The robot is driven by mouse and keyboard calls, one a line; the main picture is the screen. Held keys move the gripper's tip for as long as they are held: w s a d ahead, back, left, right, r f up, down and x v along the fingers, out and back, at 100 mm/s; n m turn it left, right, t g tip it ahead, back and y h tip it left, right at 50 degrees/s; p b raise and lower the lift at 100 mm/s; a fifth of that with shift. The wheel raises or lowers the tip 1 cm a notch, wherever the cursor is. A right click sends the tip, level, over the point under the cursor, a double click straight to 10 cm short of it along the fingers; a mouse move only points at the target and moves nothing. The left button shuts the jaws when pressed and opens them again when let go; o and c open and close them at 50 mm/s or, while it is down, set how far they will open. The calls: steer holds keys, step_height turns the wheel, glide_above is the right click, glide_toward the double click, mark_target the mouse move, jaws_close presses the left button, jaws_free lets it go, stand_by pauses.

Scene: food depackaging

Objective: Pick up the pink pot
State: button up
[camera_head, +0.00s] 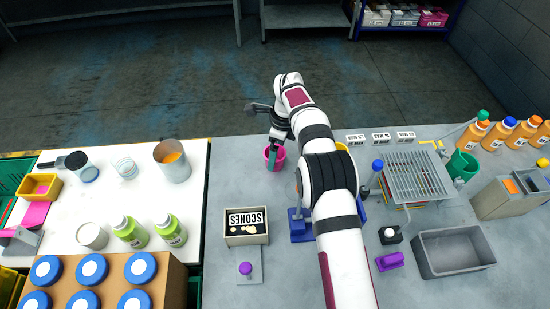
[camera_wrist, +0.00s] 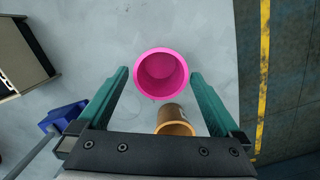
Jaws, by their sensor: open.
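The pink pot (camera_wrist: 161,74) stands upright and empty on the grey table in the wrist view. My gripper (camera_wrist: 158,76) is open, with its green fingers on either side of the pot and a gap showing on both sides. In the head view the pink pot (camera_head: 279,153) is near the back edge of the table, partly hidden by my gripper (camera_head: 273,158). An orange-brown pot (camera_wrist: 174,120) stands close to the pink pot, between my fingers and nearer the gripper's base in the wrist view.
A blue stand (camera_head: 299,226) and the scones box (camera_head: 246,225) are nearer the front. A wire rack (camera_head: 418,178) is to the right. Table left of the pot is clear.

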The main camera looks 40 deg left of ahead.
steer(key=f, duration=0.3)
steer(key=shift+s+a+f, duration=0.15)
steer(key=shift+a+f, duration=0.15)
steer(key=shift+f, duration=0.05)
steer(key=c, duration=1.3)
step_height(320, 180, up, 4)
steer(key=shift+r, duration=0.15)
steer(key=w+d+r, duration=0.1)
steer(key=d+r, duration=0.1)
steer(key=d, duration=0.1)
steer(key=w+d+r, duration=0.1)
steer(key=d+r, duration=0.1)
steer(key=d, duration=0.1)
steer(key=w+d+r, duration=0.1)
steer(key=d+r, duration=0.1)
steer(key=d, duration=0.2)
steer(key=shift+w, duration=0.3)
steer(key=s+d+r, duration=0.3)
steer(key=d+r, duration=0.4)
steer(key=d, duration=0.1)
steer(key=s+d+f, duration=0.1)
steer(key=d, duration=0.1)
steer(key=s+d+f, duration=0.1)
steer(key=d, duration=0.1)
steer(key=s+d+f, duration=0.1)
steer(key=d, duration=0.1)
steer(key=shift+s+d, duration=0.25)
steer(key=shift+s, duration=0.15)
